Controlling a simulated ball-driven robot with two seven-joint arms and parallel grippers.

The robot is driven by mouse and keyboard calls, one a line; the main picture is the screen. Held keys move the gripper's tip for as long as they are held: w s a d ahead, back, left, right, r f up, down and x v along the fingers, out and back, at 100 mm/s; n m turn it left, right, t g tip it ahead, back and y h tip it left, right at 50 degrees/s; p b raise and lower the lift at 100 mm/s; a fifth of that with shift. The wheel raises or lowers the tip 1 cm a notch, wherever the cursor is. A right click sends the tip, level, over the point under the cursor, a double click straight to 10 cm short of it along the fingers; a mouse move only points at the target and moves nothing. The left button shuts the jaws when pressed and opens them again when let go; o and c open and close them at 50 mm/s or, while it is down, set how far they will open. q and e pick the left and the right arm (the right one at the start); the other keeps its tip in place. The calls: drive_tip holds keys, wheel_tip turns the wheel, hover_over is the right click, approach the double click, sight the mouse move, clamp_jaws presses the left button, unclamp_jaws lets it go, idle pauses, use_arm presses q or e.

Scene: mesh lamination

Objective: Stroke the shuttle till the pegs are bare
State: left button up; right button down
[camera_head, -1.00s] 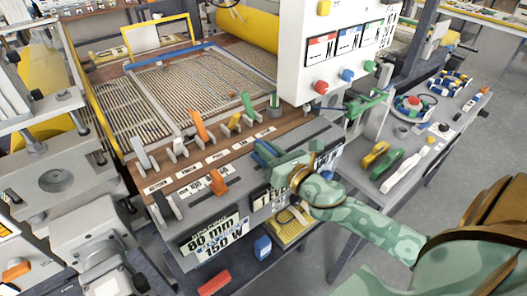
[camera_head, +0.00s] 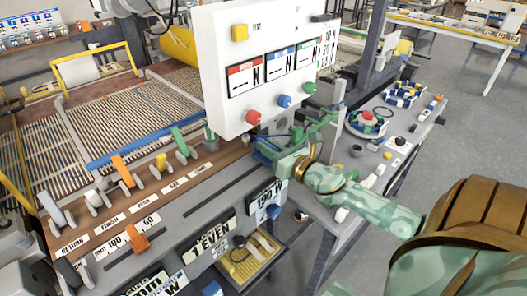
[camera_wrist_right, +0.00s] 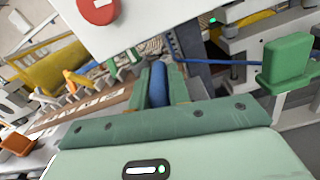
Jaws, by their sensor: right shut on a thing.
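My right gripper (camera_head: 272,152) comes in from the right and is shut on a blue handle at the right part of the grey console (camera_head: 185,215). In the right wrist view the blue handle (camera_wrist_right: 158,82) stands between the green fingers. A blue bar (camera_head: 140,146) lies across the near edge of the wire mesh (camera_head: 140,110). I cannot tell which part is named the shuttle. A printed label reading PEGS (camera_head: 145,201) is on the brown strip; the pegs themselves are too small to make out. My left gripper is not in view.
A white box (camera_head: 230,60) with coloured buttons and dashed readouts hangs close behind my right gripper. Coloured levers, such as an orange one (camera_head: 122,168), line the brown strip. A side bench (camera_head: 415,125) at the right holds small parts.

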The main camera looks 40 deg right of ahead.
drive_tip(key=shift+d+r, duration=0.1)
drive_tip(key=shift+d, duration=0.05)
drive_tip(key=c, duration=1.7)
unclamp_jaws()
drive_tip(key=shift+c, duration=0.2)
drive_tip(key=o, duration=0.4)
drive_tip(key=shift+d, duration=0.1)
drive_tip(key=shift+s, duration=0.2)
drive_tip(key=s+b, duration=0.1)
drive_tip(key=s, duration=0.4)
drive_tip(key=s+d, duration=0.1)
drive_tip(key=s, duration=0.4)
drive_tip(key=s+b, duration=0.1)
drive_tip(key=s, duration=0.5)
drive_tip(key=shift+d+b, duration=0.2)
drive_tip(key=shift+b, duration=0.15)
